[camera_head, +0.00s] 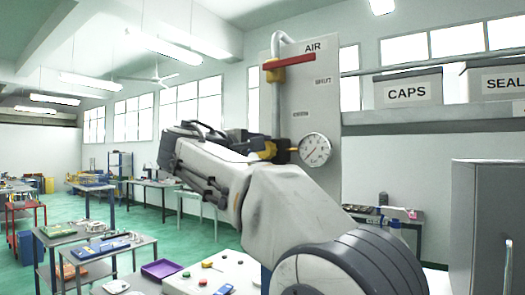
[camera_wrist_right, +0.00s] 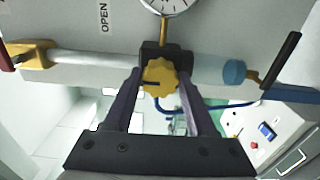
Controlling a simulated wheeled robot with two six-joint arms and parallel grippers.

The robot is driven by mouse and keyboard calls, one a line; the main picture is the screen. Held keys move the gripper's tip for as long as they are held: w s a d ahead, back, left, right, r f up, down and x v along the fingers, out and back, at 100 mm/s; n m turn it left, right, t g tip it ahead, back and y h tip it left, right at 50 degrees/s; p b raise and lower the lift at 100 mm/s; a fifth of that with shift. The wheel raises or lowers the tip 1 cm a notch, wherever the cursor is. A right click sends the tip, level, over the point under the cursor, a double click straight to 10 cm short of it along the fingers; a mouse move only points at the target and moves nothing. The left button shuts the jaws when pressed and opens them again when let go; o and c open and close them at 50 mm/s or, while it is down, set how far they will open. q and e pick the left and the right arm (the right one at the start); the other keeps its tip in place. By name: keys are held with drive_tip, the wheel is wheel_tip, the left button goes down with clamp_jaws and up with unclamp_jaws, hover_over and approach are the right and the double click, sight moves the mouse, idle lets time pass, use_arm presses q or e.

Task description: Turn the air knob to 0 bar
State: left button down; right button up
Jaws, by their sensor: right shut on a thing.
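The yellow lobed air knob (camera_wrist_right: 160,77) sits on a dark block under the gauge, with a dark mark pointing left in the right wrist view. My right gripper (camera_wrist_right: 163,84) has one finger on each side of the knob and is shut on it. In the head view my right gripper (camera_head: 268,149) reaches the air panel (camera_head: 318,110), and the knob is mostly hidden by it. The round white pressure gauge (camera_head: 315,149) is just right of the gripper; its reading is too small to tell. The wrist view shows only the gauge's edge (camera_wrist_right: 168,5). My left gripper is not in view.
A red lever (camera_head: 288,64) crosses the pipe high on the panel, above my gripper. A black-handled lever (camera_wrist_right: 281,60) shows in the wrist view. Boxes marked CAPS (camera_head: 408,90) and SEAL (camera_head: 497,82) stand on a shelf at right. A grey cabinet (camera_head: 485,225) is at far right.

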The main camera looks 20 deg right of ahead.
drive_tip(key=o, duration=1.3)
drive_tip(key=shift+o, duration=0.2)
drive_tip(key=shift+a, duration=0.1)
drive_tip(key=b+v, duration=0.3)
drive_tip(key=v, duration=0.7)
drive_tip(key=shift+s, duration=0.15)
